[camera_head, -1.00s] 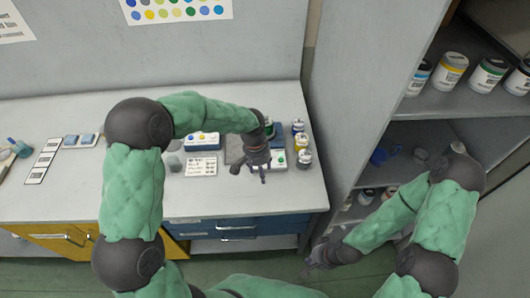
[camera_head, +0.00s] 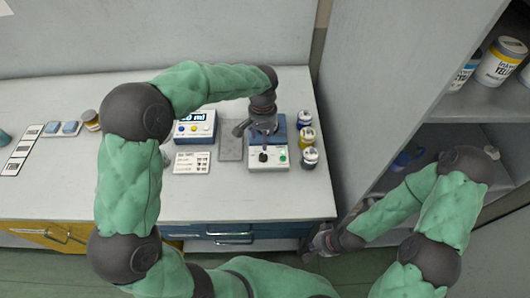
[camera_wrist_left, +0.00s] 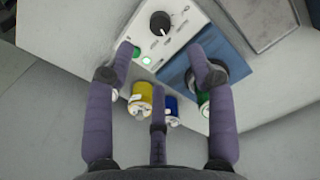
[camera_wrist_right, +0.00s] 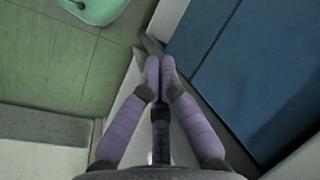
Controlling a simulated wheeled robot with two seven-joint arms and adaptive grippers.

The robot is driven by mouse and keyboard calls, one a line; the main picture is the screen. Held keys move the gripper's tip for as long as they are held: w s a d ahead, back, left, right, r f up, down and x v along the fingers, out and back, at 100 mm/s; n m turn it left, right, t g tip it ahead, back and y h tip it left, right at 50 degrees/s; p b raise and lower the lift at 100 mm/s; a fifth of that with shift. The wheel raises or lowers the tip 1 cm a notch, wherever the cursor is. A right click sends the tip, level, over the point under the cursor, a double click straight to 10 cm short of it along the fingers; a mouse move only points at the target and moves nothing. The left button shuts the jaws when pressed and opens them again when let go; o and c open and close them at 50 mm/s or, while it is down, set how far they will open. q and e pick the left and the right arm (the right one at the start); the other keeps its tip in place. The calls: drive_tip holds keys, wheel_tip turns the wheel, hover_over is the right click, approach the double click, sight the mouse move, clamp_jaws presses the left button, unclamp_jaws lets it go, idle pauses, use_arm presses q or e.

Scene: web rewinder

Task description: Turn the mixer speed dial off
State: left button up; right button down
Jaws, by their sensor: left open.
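The mixer is a white box with a blue top plate (camera_head: 286,125) on the bench. Its black speed dial (camera_head: 264,157) sits on the white front panel, left of a green button (camera_head: 282,155). In the left wrist view the dial (camera_wrist_left: 160,23) is near the top edge, with the green button (camera_wrist_left: 137,52) below it. My left gripper (camera_wrist_left: 160,62) is open, above the mixer, and nothing is between its fingers. The dial lies beyond its fingertips, apart from them. My right gripper (camera_wrist_right: 160,68) has its fingers together and empty, low beside the bench's right end.
Several ink jars (camera_head: 306,137) stand just right of the mixer. A grey plate (camera_head: 231,147), a label card (camera_head: 192,162) and a white-blue box (camera_head: 195,128) are to its left. A shelf unit (camera_head: 375,95) rises at the right.

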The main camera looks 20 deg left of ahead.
sight(263, 156)
use_arm(q)
wheel_tip(263, 156, down, 11)
drive_tip(key=b, duration=0.3)
drive_tip(key=shift+r, duration=0.1)
clamp_jaws()
